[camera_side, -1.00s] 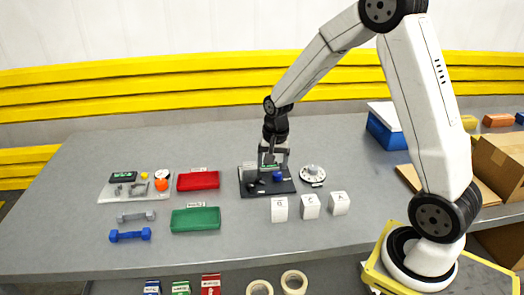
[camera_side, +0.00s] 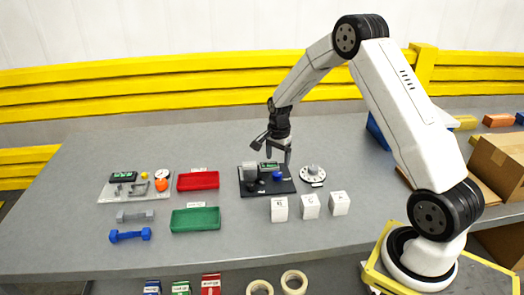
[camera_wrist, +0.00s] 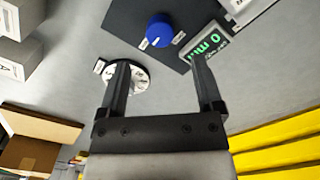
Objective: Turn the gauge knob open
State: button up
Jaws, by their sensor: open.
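A blue knob (camera_side: 277,176) stands on a dark base plate (camera_side: 288,187) with a small green-lit display (camera_side: 269,166). In the wrist view the knob (camera_wrist: 159,30) has a pale mark on its top and two small white labels beside it; their text is too small to read. The display (camera_wrist: 201,47) beside it shows a green 0. My gripper (camera_side: 278,157) is above the back of the plate, apart from the knob. Its jaws (camera_wrist: 161,64) are open and empty, and the knob shows beyond the fingertips.
A round white dial (camera_side: 313,173) is right of the plate, with white labelled blocks (camera_side: 310,206) in front. Red (camera_side: 198,181) and green (camera_side: 196,219) trays lie left. A pale board (camera_side: 112,194) with an orange knob (camera_side: 161,185) and gauge (camera_side: 162,173) is farther left.

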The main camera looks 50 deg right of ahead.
aim_at(277, 173)
jog(key=shift+f, duration=3.25)
grip_shut()
